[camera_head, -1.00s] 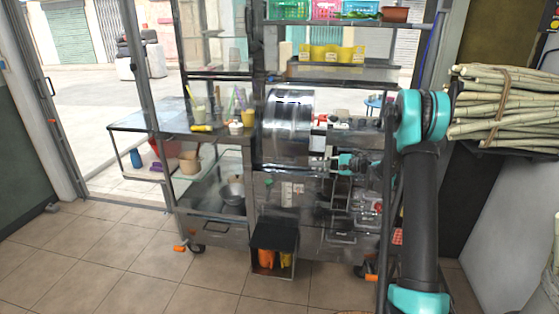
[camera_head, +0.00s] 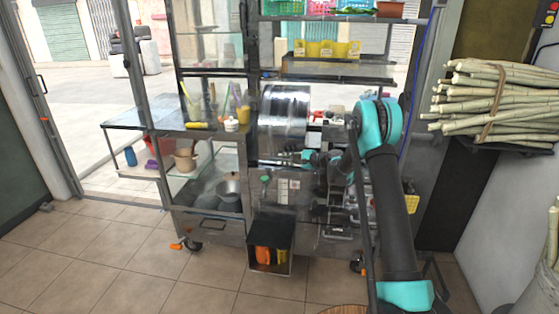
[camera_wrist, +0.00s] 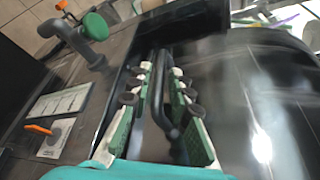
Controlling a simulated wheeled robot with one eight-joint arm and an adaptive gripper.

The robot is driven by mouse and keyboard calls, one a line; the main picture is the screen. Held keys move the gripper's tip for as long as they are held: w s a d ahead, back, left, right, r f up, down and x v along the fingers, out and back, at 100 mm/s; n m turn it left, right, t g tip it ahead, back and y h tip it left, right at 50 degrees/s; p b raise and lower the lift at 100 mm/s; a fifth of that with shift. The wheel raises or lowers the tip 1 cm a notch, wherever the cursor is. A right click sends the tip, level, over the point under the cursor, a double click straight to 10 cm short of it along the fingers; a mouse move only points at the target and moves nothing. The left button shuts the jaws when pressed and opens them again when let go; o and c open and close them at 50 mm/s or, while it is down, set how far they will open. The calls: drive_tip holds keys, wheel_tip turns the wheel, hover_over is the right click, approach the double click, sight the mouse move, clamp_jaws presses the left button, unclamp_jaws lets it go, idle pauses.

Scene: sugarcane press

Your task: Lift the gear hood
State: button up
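The gear hood (camera_head: 284,112) is a shiny, rounded metal cover on the press, shut down over the machine. In the wrist view its curved, reflective side (camera_wrist: 265,110) fills the right. A dark bent bar handle (camera_wrist: 160,100) stands beside it. My gripper (camera_wrist: 161,70) is open, with one green-padded finger on each side of the handle. Gaps show between the pads and the bar, so it does not appear gripped. In the head view my gripper (camera_head: 298,158) is small, at the hood's lower right edge; its fingers are hard to make out.
A green-handled valve on a pipe (camera_wrist: 92,28) and an orange lever (camera_wrist: 40,129) are left of my gripper. A glass shelf unit (camera_head: 212,130) stands left of the press, and a sugarcane bundle (camera_head: 490,105) lies at right. A dark bin (camera_head: 270,243) is below.

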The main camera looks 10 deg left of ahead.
drive_tip(key=shift+x, duration=1.3)
drive_tip(key=shift+c, duration=0.3)
clamp_jaws()
